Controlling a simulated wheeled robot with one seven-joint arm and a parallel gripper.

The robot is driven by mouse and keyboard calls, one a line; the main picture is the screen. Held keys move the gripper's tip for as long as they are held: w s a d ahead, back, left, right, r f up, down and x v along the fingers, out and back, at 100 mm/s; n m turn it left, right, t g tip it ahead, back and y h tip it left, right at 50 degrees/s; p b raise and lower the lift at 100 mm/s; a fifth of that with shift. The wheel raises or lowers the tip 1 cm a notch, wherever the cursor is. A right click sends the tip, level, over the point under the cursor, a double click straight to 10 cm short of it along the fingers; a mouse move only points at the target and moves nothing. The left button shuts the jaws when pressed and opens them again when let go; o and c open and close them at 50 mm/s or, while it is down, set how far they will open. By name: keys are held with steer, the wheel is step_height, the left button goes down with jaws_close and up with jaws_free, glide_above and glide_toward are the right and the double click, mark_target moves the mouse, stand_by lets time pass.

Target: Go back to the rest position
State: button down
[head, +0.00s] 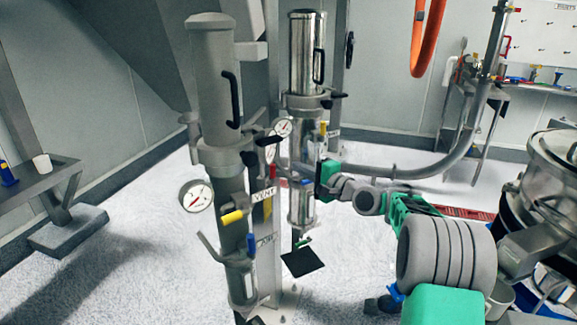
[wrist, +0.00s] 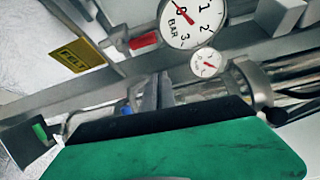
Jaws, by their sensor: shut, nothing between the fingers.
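My arm comes in from the right in the head view. My gripper (head: 322,178), with a green body, is beside the twin-column powder sifter, in front of the rear column's lower part. In the wrist view its fingers (wrist: 157,92) are shut with nothing between them, above the green body. The front grey column (head: 212,90) and the rear shiny column (head: 306,55) stand upright. A large gauge (wrist: 192,18) and a smaller gauge (wrist: 207,63) are close beyond the fingers. I cannot tell whether the fingers touch the pipework.
A yellow handle (head: 232,216), a blue handle (head: 250,244) and a white gauge (head: 195,197) stick out from the front column. A curved grey pipe (head: 400,172) runs behind my arm. A shiny steel vessel (head: 553,165) stands at right.

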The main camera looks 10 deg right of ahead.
steer(key=s+a+n+g+h+p, duration=0.2)
steer(key=s+n+g+h+p, duration=0.15)
steer(key=s, duration=0.55)
steer(key=s+a+n+g+h+p, duration=0.25)
steer(key=s+n+p, duration=0.2)
steer(key=s, duration=0.55)
steer(key=s+d+f+n+g+h+p, duration=0.1)
steer(key=s+d+n+g+h, duration=0.1)
steer(key=s, duration=0.8)
steer(key=s+d+f+n+g+h+p, duration=0.1)
steer(key=s+d+f+n+g+h, duration=0.1)
steer(key=s, duration=0.8)
steer(key=shift+s+d+f+g+p, duration=0.3)
steer(key=shift+d+g, duration=0.2)
steer(key=shift+d, duration=0.3)
